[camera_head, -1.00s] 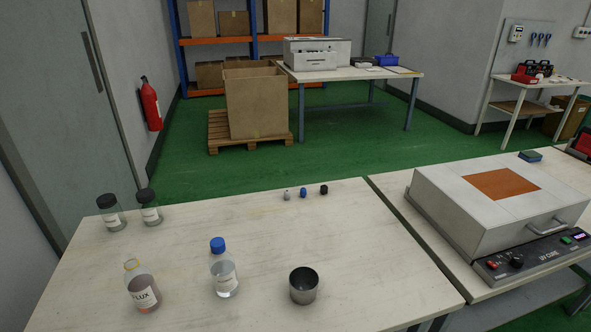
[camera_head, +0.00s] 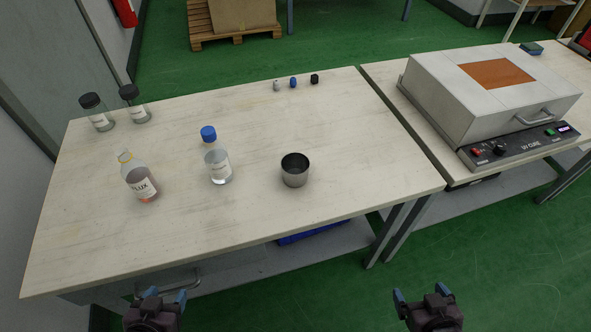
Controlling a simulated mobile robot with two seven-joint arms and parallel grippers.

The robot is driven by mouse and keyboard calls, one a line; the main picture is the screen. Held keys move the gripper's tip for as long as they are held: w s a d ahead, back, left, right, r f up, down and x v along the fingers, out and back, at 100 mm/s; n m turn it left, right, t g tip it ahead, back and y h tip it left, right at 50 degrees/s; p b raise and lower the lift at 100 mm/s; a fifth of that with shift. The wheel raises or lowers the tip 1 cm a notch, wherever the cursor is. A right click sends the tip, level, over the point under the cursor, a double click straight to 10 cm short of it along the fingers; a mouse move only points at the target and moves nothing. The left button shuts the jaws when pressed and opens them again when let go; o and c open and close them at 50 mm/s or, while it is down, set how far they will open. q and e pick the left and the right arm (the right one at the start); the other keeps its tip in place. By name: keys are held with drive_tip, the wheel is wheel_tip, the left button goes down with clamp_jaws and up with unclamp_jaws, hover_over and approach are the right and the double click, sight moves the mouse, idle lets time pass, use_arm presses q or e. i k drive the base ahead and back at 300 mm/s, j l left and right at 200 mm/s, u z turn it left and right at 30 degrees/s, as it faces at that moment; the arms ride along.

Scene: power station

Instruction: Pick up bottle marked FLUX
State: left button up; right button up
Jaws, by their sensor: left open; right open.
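The bottle marked FLUX (camera_head: 142,183) stands upright at the left of the near white table (camera_head: 245,215). It is clear, with a white label, a yellowish ring at its open neck and some reddish liquid low inside. My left gripper (camera_head: 165,298) is open and empty in front of the table's near edge, below the bottle in the picture and apart from it. My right gripper (camera_head: 424,296) is open and empty over the green floor, to the right of the table's front. Nothing hides the bottle.
A blue-capped bottle (camera_head: 217,165) and a steel cup (camera_head: 295,170) stand right of the FLUX bottle. Two dark-capped jars (camera_head: 98,116) (camera_head: 136,107) stand behind it. Three small caps (camera_head: 293,83) lie at the back edge. A UV cure box (camera_head: 490,92) is on the right table.

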sight(134, 171)
drive_tip(key=k+j+z, duration=0.25)
drive_tip(key=k+j, duration=0.25)
drive_tip(key=k+j+z, duration=0.25)
drive_tip(key=k+j, duration=0.15)
drive_tip(key=i+l, duration=0.15)
drive_tip(key=i, duration=0.25)
